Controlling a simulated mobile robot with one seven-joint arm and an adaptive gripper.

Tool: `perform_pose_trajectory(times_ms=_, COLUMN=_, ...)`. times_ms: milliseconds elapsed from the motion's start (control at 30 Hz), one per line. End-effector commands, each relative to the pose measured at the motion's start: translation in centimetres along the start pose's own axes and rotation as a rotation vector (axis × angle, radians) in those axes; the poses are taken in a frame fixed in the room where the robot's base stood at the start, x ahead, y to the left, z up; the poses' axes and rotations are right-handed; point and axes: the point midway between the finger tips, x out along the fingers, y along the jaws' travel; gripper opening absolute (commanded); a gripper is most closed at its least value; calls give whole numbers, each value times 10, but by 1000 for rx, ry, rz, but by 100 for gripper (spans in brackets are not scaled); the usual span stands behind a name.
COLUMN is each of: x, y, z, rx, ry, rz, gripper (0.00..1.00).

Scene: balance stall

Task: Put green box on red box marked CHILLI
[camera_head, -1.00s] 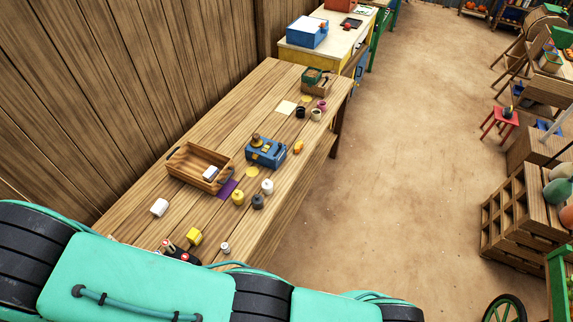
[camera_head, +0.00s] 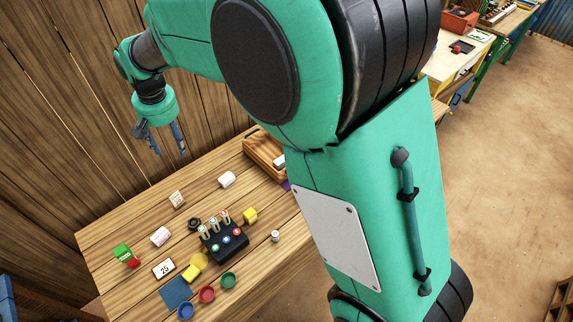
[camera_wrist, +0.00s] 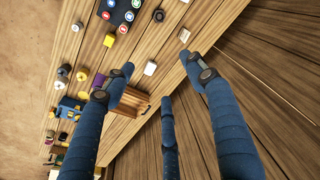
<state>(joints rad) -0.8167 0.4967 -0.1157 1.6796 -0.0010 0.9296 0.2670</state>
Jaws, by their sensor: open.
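A green box (camera_head: 122,250) and a red box (camera_head: 132,263) sit together at the left end of the wooden table in the head view. They touch or nearly touch; I cannot tell whether one rests on the other, and no lettering is readable. I cannot make out either in the wrist view. My gripper (camera_head: 167,151) is open and empty, high above the table's back edge near the plank wall, up and right of the boxes. In the wrist view its spread fingers (camera_wrist: 160,78) have nothing between them.
Near the boxes are a pale pink block (camera_head: 160,236), a card marked 25 (camera_head: 163,269), a blue cloth (camera_head: 177,293), a black button panel (camera_head: 224,240) and yellow blocks (camera_head: 250,215). A wooden tray (camera_head: 262,150) stands farther right.

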Motion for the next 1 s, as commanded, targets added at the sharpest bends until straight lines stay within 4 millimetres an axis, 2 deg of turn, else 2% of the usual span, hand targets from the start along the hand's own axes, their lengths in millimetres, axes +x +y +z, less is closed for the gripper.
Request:
perform_pose_trajectory(times_ms=33, x=-16, y=20, z=4, rx=17, ry=11, rz=1, gripper=56)
perform_pose_trajectory(times_ms=100, x=-33, y=43, z=12, rx=36, ry=23, rz=2, gripper=56)
perform_pose_trajectory(times_ms=267, x=-71, y=95, z=33, rx=77, ry=51, rz=8, gripper=56)
perform_pose_trajectory(times_ms=500, x=-122, y=165, z=75, rx=139, ry=95, rz=19, gripper=56)
perform_pose_trajectory(times_ms=800, x=-174, y=238, z=144, rx=217, ry=148, rz=41, gripper=56)
perform_pose_trajectory(times_ms=1000, x=-200, y=277, z=196, rx=266, ry=185, rz=60, gripper=56)
